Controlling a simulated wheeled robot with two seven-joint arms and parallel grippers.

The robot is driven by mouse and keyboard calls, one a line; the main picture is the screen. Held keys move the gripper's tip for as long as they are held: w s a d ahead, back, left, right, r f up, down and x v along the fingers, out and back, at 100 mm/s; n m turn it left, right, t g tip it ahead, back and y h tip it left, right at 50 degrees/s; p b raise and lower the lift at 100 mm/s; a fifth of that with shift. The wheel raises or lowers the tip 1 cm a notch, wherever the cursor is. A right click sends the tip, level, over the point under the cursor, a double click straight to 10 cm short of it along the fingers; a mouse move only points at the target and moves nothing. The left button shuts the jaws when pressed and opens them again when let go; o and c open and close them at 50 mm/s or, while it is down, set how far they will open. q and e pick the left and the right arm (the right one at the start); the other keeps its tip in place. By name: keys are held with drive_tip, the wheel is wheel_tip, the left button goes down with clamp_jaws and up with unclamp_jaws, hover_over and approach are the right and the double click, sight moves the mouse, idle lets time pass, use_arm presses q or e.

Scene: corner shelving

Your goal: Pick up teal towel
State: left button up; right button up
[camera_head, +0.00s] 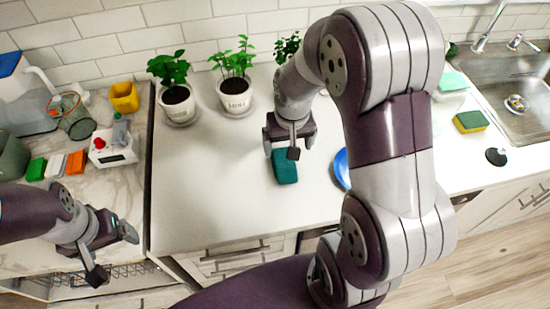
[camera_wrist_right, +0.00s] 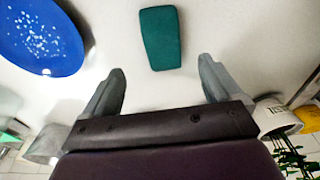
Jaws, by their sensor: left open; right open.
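The teal towel (camera_head: 284,166) is a small folded rectangle lying flat on the white counter (camera_head: 200,205) in the head view. In the right wrist view the towel (camera_wrist_right: 160,38) lies just beyond the gap between the fingertips, apart from both. My right gripper (camera_head: 292,146) is open and empty, above the counter at the towel's far end; its two fingers (camera_wrist_right: 160,82) also show in the right wrist view. My left gripper (camera_head: 114,254) is open and empty at the lower left, by the front of the left counter.
A blue speckled plate (camera_wrist_right: 42,36) lies beside the towel; my right arm partly hides this plate in the head view (camera_head: 341,168). Potted plants (camera_head: 236,98) stand along the back wall. A sponge (camera_head: 470,122) and sink (camera_head: 515,95) are at right. The counter left of the towel is clear.

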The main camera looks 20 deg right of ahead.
sight(284, 161)
drive_tip(key=f, duration=0.5)
drive_tip(key=w+f, duration=0.1)
drive_tip(key=f, duration=0.2)
drive_tip(key=shift+a+p, duration=0.1)
drive_tip(key=shift+p, duration=0.25)
drive_tip(key=shift+a, duration=0.1)
drive_tip(key=c, duration=1.1)
